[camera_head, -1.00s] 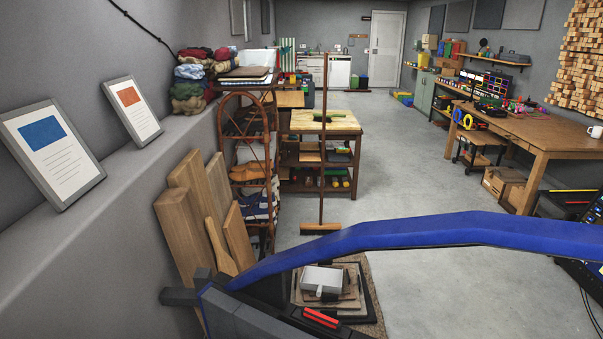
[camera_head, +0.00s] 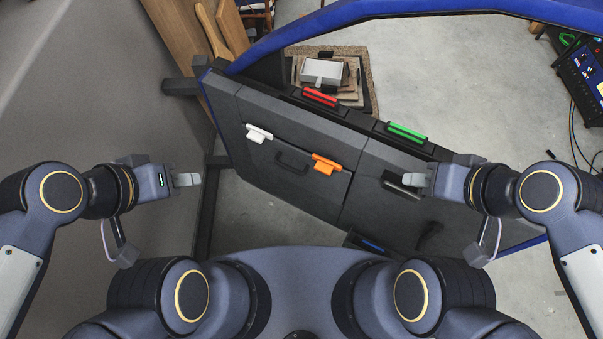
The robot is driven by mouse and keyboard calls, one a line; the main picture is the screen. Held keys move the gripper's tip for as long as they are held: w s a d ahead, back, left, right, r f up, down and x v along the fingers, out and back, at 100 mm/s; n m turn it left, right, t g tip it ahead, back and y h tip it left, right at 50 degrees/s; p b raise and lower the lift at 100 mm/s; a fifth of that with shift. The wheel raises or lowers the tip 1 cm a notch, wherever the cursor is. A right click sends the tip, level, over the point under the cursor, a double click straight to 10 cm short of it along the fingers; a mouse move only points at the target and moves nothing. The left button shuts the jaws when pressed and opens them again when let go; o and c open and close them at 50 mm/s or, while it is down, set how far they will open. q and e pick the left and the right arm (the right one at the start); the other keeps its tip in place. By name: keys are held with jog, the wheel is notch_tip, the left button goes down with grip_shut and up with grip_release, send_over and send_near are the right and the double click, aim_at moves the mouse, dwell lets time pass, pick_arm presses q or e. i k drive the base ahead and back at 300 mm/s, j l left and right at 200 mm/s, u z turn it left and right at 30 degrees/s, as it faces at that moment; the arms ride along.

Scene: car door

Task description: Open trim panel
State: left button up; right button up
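A dark grey car door (camera_head: 272,117) with a blue frame stands in front of me. A trim panel (camera_head: 290,190) on its near face has a black pull handle (camera_head: 292,163). A white latch (camera_head: 258,133) and an orange latch (camera_head: 326,164) sit at its upper edge. My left gripper (camera_head: 188,180) is left of the door, apart from it. My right gripper (camera_head: 412,183) is over the right part of the door, by a black recessed handle (camera_head: 398,188); whether it touches is unclear. Both grippers' fingers show edge-on, so their opening is hidden.
A red clip (camera_head: 320,97) and a green clip (camera_head: 407,132) sit on the door's top edge. A stack with a grey box (camera_head: 323,73) lies on the floor behind. Wooden boards (camera_head: 180,40) lean at upper left. A screen device (camera_head: 582,78) stands at upper right.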

aim_at(295, 165)
jog(key=l+u, duration=0.15)
jog(key=u, duration=0.25)
jog(key=l+u, duration=0.1)
jog(key=u, duration=0.35)
jog(key=l+u, duration=0.15)
jog(key=u, duration=0.25)
jog(key=k+l+u, duration=0.1)
jog(key=u, duration=0.3)
